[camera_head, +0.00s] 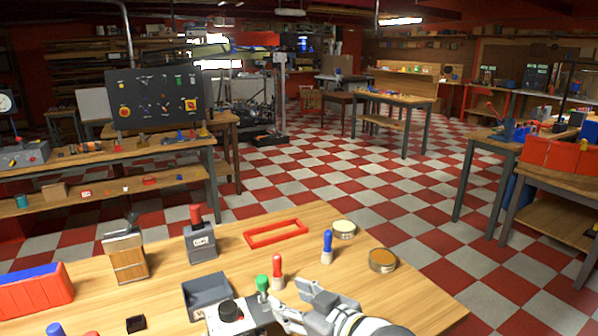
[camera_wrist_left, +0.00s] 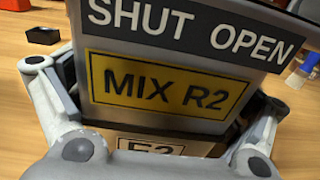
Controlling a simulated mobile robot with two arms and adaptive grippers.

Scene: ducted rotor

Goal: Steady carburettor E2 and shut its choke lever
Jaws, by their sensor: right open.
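In the left wrist view, a grey body bears a yellow plate reading MIX R2 (camera_wrist_left: 168,84) and a SHUT OPEN label (camera_wrist_left: 190,25). Below it, a partly hidden plate reading E2 marks carburettor E2 (camera_wrist_left: 165,147). My left gripper (camera_wrist_left: 163,130) has one finger on each side of this body. I cannot tell whether both pads press on it. In the head view, my right gripper (camera_head: 290,302) is open at the bottom, close to a grey-white unit with a black knob (camera_head: 229,312) and a green-topped lever (camera_head: 262,285).
Bare wood lies right of the tins.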

